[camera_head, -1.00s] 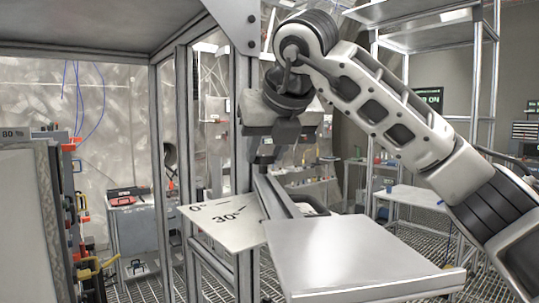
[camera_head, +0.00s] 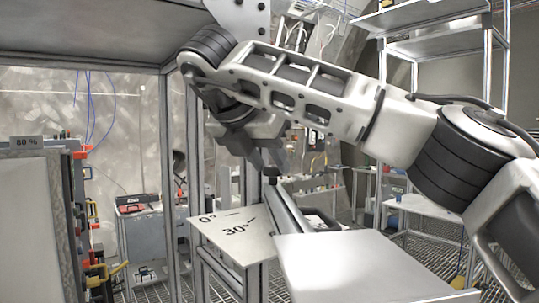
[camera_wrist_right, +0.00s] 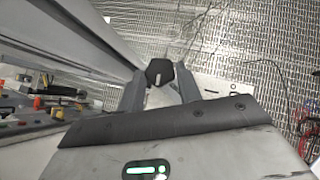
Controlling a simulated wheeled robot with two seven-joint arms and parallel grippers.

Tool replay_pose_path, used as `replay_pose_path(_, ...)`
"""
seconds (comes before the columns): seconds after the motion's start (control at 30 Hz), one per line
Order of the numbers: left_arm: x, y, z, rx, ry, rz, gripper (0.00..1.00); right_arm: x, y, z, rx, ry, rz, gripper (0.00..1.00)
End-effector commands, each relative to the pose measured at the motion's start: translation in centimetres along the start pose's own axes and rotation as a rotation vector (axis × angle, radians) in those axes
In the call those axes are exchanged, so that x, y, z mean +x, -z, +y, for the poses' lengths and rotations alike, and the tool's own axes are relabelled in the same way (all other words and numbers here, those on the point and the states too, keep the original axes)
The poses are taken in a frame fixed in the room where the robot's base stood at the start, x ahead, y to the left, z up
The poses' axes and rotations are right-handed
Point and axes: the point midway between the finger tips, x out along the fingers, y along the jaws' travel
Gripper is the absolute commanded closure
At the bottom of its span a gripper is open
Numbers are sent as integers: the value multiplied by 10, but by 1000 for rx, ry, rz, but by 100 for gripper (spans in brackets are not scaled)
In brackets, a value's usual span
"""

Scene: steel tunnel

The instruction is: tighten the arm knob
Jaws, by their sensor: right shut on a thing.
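The arm knob (camera_head: 271,174) is a small dark knob at the upper end of a grey metal arm (camera_head: 290,208). In the right wrist view, the black knob (camera_wrist_right: 159,71) has a pale line on its top and sits between the fingertips. My right gripper (camera_head: 268,160) reaches down from above and is shut on the knob; its fingers partly hide it. It also shows in the right wrist view (camera_wrist_right: 158,84). A pale plate (camera_head: 238,236) marked 0° and 30° lies beside the arm. My left gripper is not in view.
A flat white panel (camera_head: 350,268) stands in front of the arm. A vertical metal post (camera_head: 167,190) rises left of the gripper, under a grey overhead panel (camera_head: 90,40). A grey cabinet marked 80 % (camera_head: 35,220) stands at the left. Shelving is at the right.

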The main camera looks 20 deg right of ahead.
Motion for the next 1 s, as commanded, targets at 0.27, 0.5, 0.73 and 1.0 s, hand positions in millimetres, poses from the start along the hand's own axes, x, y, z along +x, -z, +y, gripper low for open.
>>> replay_pose_path(0.27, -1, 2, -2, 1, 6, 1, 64, -2, -1, 2, 61, 57, -1, 88)
replay_pose_path(0.5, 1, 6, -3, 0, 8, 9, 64, -1, -1, 2, 73, 68, 0, 88)
replay_pose_path(0.73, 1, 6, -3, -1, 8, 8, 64, -1, -1, 2, 72, 67, 1, 88)
replay_pose_path(1.0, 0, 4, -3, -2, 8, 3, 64, 0, 0, 2, 70, 67, 1, 44)
